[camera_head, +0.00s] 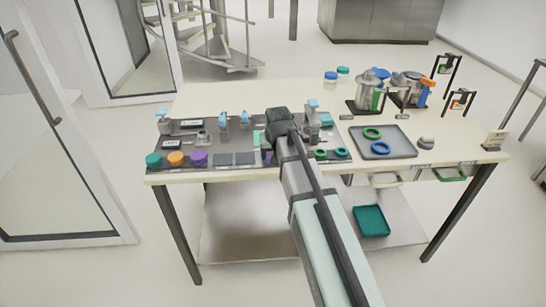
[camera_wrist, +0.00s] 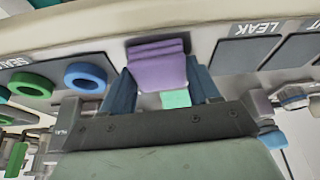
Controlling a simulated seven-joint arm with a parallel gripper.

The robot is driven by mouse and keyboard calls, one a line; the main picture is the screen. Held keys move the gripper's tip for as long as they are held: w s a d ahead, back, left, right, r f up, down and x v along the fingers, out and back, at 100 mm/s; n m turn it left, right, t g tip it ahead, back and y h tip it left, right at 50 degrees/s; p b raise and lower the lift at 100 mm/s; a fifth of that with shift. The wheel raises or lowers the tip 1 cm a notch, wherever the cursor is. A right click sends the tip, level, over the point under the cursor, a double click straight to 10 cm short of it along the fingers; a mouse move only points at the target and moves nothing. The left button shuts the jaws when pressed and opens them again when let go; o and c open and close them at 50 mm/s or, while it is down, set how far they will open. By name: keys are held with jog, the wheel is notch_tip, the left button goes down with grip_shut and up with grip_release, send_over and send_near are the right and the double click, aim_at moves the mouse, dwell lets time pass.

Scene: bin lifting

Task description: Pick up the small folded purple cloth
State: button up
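The small folded purple cloth (camera_wrist: 158,66) shows in the wrist view as a stacked block with fold lines along its top edge. It lies near the table's front edge. My gripper (camera_wrist: 160,75) has its two dark blue fingers spread apart, one on each side of the cloth. I cannot tell whether they touch it. In the head view only a small strip of the cloth (camera_head: 267,157) shows below my gripper (camera_head: 281,130), and my wrist hides the fingers.
Beside the cloth are a light green square (camera_wrist: 175,98), a blue ring (camera_wrist: 85,77), a green ring (camera_wrist: 31,85) and a dark pad marked LEAK (camera_wrist: 245,53). A grey tray (camera_head: 406,150) with two rings stands to the right. Coloured round items, including an orange one (camera_head: 175,158), stand left.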

jog(key=c, duration=0.4)
notch_tip(320, 180, up, 10)
dwell(0.6)
